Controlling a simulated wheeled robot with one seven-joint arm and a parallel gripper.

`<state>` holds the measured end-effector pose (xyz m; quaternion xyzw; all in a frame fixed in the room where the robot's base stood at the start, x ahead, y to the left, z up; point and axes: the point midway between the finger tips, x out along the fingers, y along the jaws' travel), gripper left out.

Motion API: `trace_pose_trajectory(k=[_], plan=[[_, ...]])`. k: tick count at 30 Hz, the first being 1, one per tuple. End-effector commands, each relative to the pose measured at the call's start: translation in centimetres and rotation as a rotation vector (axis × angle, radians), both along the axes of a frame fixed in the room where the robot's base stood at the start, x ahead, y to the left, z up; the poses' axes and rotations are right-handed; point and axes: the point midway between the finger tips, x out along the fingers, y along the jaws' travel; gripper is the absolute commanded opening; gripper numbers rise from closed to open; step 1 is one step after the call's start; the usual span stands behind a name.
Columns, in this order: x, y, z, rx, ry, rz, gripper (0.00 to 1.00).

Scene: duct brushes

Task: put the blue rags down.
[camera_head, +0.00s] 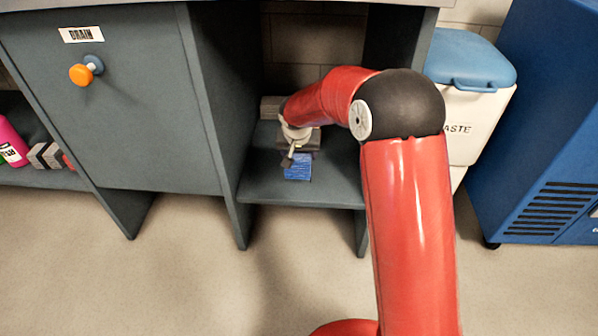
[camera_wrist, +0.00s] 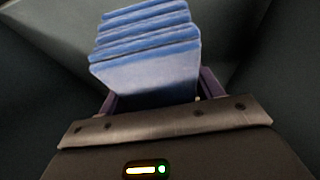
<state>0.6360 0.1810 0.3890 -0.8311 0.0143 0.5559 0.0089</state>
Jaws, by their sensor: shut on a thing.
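The blue rags (camera_wrist: 150,65) are a folded stack with several layers, seen close up in the wrist view between my gripper's fingers. In the head view the blue rags (camera_head: 298,166) show at the front of a grey shelf in an open bay under the counter. My gripper (camera_head: 297,150) reaches into this bay and is shut on the rags. In the wrist view my gripper (camera_wrist: 155,95) has a finger on each side of the stack. I cannot tell whether the rags touch the shelf (camera_head: 335,186).
Grey blocks (camera_head: 270,107) sit at the back of the bay. A grey panel labelled DRAIN, with an orange knob (camera_head: 80,74), is to the left. A white waste bin (camera_head: 462,120) with a blue lid and a blue cabinet (camera_head: 545,120) stand to the right.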

Motion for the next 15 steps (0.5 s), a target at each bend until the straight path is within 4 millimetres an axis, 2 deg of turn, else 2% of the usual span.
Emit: trace_pose_trajectory(k=[3, 8, 15], plan=[[0.0, 0.0, -1.7, 0.001, 0.000, 0.000, 0.32], [0.0, 0.0, -2.6, 0.000, -0.001, 0.000, 0.32], [0.0, 0.0, -6.0, 0.000, 0.001, 0.000, 0.32]])
